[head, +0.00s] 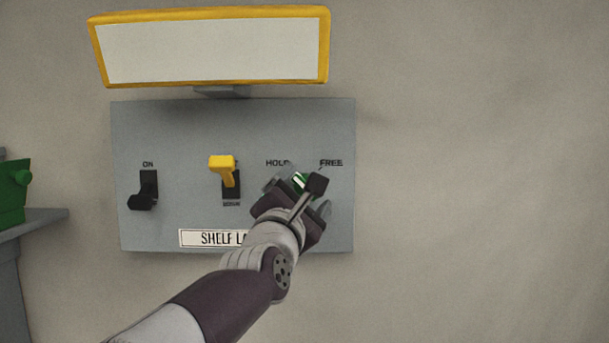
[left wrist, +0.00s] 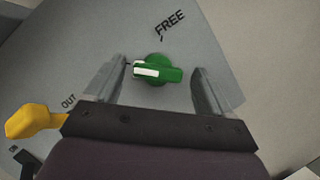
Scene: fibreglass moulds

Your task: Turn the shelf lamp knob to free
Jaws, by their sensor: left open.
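The green knob (head: 300,179) with a white pointer mark sits on the right part of the grey panel (head: 150,232) labelled SHELF LA..., the rest covered by my arm. The knob also shows in the left wrist view (left wrist: 172,75); its white end points left there, toward a tick beside my left finger and away from the word FREE (left wrist: 170,24). My left gripper (left wrist: 159,68) is open, one finger on each side of the knob, with gaps visible. It partly covers the knob in the head view (head: 298,194). My right gripper is not in view.
Left of the knob are a yellow lever (head: 222,164) and a black switch (head: 146,190) under ON. A yellow-framed lamp (head: 210,50) juts above the panel. A green object (head: 12,190) stands on a shelf (head: 40,219) at far left. The wall at right is clear.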

